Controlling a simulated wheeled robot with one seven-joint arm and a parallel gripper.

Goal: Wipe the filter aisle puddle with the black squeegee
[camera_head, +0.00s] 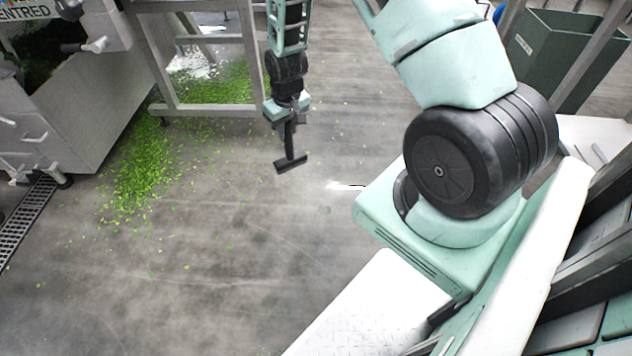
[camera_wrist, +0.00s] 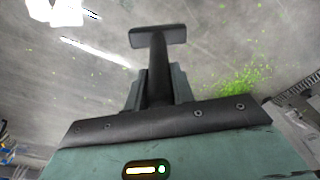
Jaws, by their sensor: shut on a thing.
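The black squeegee (camera_head: 290,160) is held by my gripper (camera_head: 287,117), which is shut on its handle. The squeegee points down, with its wide head at the lower end above the grey floor; I cannot tell whether the head touches the floor. In the wrist view the squeegee (camera_wrist: 158,38) extends out from between the fingers of my gripper (camera_wrist: 158,85). A bright shiny patch (camera_head: 343,185) shows on the floor to the right of the squeegee head in the head view. I cannot tell whether it is the puddle or a light reflection.
Green leaf bits (camera_head: 145,170) lie spread on the floor at the left, beside a grey machine (camera_head: 95,110) and a metal frame (camera_head: 210,108). A floor drain grate (camera_head: 25,220) is at the far left. A dark green bin (camera_head: 565,50) stands at the upper right. The lower middle floor is open.

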